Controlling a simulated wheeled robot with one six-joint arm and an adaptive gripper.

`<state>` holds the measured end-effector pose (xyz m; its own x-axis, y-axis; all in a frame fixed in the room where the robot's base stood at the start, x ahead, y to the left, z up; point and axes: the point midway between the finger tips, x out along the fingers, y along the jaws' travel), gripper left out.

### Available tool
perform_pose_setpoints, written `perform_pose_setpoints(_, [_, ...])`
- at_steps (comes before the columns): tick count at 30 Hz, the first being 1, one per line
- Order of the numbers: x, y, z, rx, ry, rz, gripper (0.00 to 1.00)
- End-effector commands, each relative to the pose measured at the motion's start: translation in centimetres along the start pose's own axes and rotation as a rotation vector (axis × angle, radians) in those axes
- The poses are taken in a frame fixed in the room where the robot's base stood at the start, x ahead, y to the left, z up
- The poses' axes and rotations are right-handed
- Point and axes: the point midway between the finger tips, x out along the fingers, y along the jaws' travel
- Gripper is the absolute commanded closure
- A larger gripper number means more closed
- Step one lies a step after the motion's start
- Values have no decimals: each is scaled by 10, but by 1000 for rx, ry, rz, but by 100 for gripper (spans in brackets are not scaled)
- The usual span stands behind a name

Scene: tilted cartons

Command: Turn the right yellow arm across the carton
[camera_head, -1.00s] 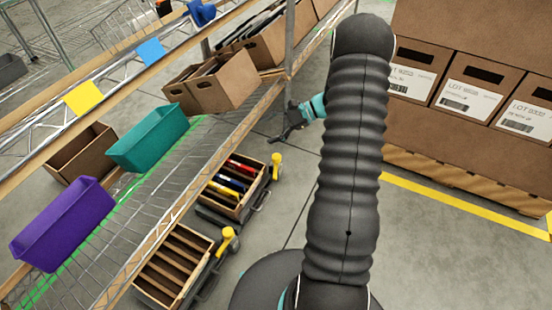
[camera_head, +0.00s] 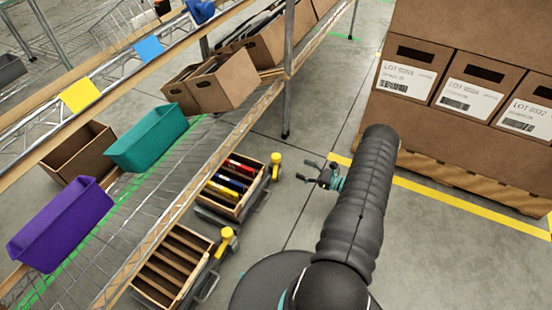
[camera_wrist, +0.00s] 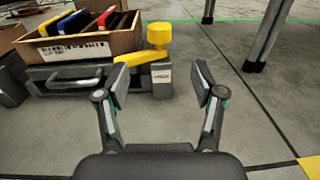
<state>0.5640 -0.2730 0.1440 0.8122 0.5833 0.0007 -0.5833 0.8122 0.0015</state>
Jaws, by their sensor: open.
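The right yellow arm (camera_head: 276,165) stands at the end of a dark tilted stand holding a wooden carton (camera_head: 249,195) of coloured files. In the wrist view the yellow arm (camera_wrist: 158,40) has a thick round head and a bar slanting down to the left. It stands beside the carton (camera_wrist: 85,48), not over its opening. My gripper (camera_head: 305,171) is open and empty, a short way right of the yellow arm in the head view. In the wrist view the fingers (camera_wrist: 160,82) are spread, with the yellow arm beyond them; no contact shows.
A second yellow arm (camera_head: 227,236) stands by a slatted, empty-looking carton (camera_head: 172,268). A wire shelf with a teal bin (camera_head: 147,137) and purple bin (camera_head: 60,224) lies left. A shelf post (camera_head: 287,100) rises behind my gripper. Stacked cartons (camera_head: 470,95) stand right. Floor between is clear.

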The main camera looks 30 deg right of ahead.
Motion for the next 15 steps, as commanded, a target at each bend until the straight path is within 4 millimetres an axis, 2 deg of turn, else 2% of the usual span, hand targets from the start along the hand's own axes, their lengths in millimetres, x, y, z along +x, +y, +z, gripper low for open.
perform_pose_setpoints(5, [24, 1, 1, -1, 0, 5, 32])
perform_pose_setpoints(15, [87, 2, 0, -2, 1, 5, 32])
